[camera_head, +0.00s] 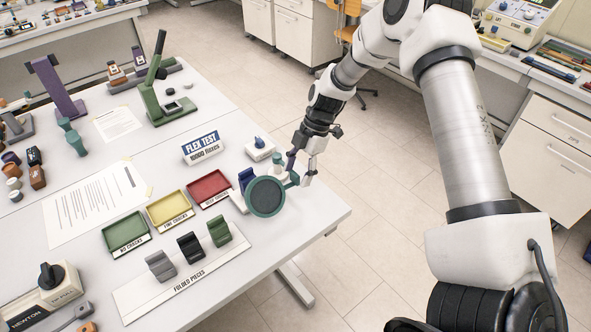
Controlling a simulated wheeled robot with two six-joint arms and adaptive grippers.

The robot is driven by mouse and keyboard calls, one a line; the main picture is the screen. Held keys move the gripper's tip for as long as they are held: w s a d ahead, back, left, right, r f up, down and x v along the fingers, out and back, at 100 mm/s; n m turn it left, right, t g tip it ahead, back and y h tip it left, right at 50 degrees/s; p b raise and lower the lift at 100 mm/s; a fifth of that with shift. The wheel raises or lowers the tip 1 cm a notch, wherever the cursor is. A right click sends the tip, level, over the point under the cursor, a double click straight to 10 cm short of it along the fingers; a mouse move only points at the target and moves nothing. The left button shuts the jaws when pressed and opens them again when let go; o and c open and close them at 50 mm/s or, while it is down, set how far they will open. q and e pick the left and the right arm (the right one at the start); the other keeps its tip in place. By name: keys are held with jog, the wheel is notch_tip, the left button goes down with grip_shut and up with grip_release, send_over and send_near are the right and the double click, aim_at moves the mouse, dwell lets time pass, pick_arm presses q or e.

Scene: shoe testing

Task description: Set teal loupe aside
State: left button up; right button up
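The teal loupe (265,197) has a round teal rim and a dark lens, and its face is tilted toward the camera. It is near the right edge of the table, just right of the red tray. My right gripper (301,178) is at the loupe's short teal handle on its right side and appears shut on it. Whether the loupe's lower rim touches the table is hard to tell. My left gripper is not in view. A dark blue piece (245,177) on a white base is partly hidden behind the loupe.
Green (106,246), yellow (150,221) and red (191,199) trays stand left of the loupe. Folded pieces stand on a white board (127,305) in front. A flex test sign (187,160) and a small white device (254,154) stand behind. The table's right corner (335,213) is clear.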

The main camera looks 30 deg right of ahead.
jog(key=shift+w+a+f, duration=0.1)
jog(key=shift+w+f, duration=0.3)
jog(key=shift+f, duration=0.2)
jog(key=shift+w+a+f, duration=0.1)
jog(key=shift+w+f, duration=0.3)
jog(key=shift+f, duration=0.2)
jog(key=shift+s+r, duration=0.1)
jog(key=shift+s, duration=0.05)
jog(key=shift+s+r, duration=0.15)
jog(key=shift+s, duration=0.1)
jog(key=c, duration=0.4)
jog(key=shift+s, duration=0.1)
jog(key=c, duration=0.6)
grip_shut()
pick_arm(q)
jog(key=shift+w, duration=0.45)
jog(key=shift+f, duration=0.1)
